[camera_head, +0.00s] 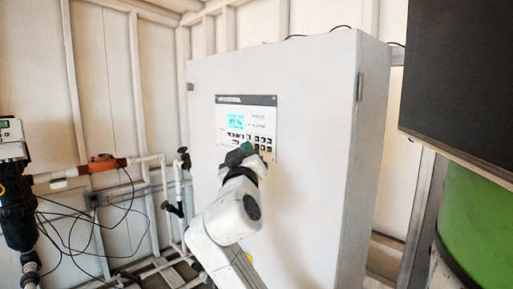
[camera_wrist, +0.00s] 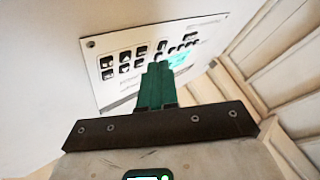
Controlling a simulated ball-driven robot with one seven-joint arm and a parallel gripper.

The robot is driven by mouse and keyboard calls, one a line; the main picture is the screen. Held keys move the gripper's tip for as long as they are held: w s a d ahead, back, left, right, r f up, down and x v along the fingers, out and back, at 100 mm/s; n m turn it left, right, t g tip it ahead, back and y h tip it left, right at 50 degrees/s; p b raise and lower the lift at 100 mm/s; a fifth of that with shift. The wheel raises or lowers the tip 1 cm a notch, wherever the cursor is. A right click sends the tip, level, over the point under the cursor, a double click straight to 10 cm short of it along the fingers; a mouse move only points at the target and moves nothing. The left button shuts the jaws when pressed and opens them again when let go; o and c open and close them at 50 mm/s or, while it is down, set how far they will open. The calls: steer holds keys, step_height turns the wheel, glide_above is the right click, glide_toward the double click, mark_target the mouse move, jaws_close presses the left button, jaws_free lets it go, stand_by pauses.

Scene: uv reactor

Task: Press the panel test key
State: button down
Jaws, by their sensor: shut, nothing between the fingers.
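The control panel (camera_head: 247,122) is set in the front of a tall white cabinet (camera_head: 311,84). It has a lit cyan screen (camera_head: 236,121) and rows of dark keys along its lower part. My gripper (camera_head: 246,147) is in front of the lower part of the panel and hides some keys. In the wrist view my gripper (camera_wrist: 158,66) has its green fingers shut together with nothing between them. Their tips overlap the panel (camera_wrist: 113,88) near the key rows (camera_wrist: 124,68). I cannot tell whether the tips touch a key. The key labels are too small to read.
Pipes with a red-brown fitting (camera_head: 102,162) and loose black cables (camera_head: 95,208) are on the left. A green drum (camera_head: 481,215) and a dark box (camera_head: 464,72) stand on the right. The cabinet's front is clear around the panel.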

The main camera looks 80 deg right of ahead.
steer(key=shift+d, duration=0.1)
stand_by(0.3)
steer(key=shift+s+d, duration=0.2)
steer(key=shift+d, duration=0.05)
steer(key=shift+s+d, duration=0.15)
steer(key=shift+d, duration=0.05)
stand_by(0.6)
steer(key=shift+w+a, duration=0.35)
steer(key=shift+a, duration=0.2)
steer(key=w+a, duration=0.1)
steer(key=a, duration=0.2)
steer(key=w+a, duration=0.1)
steer(key=shift+w+a+b, duration=0.15)
steer(key=shift+w+b, duration=0.15)
steer(key=shift+b, duration=0.05)
stand_by(0.3)
stand_by(0.8)
